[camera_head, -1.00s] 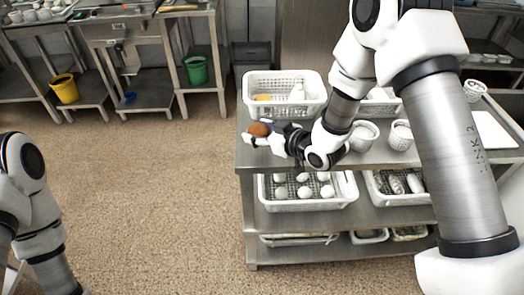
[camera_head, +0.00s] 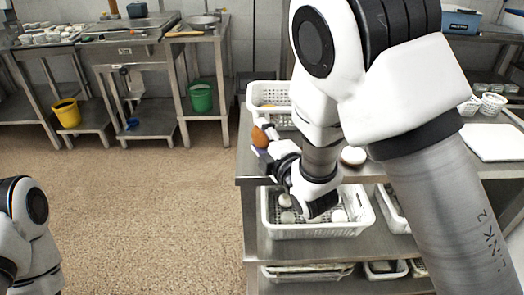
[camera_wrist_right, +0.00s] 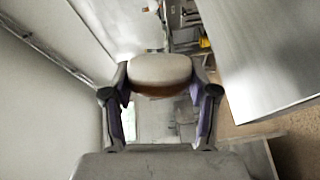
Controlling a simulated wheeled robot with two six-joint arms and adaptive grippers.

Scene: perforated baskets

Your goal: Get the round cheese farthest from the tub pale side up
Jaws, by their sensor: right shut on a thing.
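My right gripper (camera_head: 265,136) is shut on a round cheese (camera_head: 259,137), above the left end of the steel table. In the head view the brown side of the cheese faces left and it looks tilted. In the right wrist view the cheese (camera_wrist_right: 160,70) sits between the two fingers (camera_wrist_right: 160,95), with a broad pale face and a brown strip along its lower edge. Another round pale thing with a brownish lower edge (camera_head: 354,156) is on the table, partly hidden by my right arm; I cannot tell surely what it is. The left gripper is out of view.
A white perforated basket (camera_head: 268,88) stands at the table's back left. Small perforated baskets (camera_head: 491,104) and a white board (camera_head: 495,143) are at the right. A white basket with pale pieces (camera_head: 315,231) is on the shelf below. A blue box (camera_head: 460,20) stands on the back counter.

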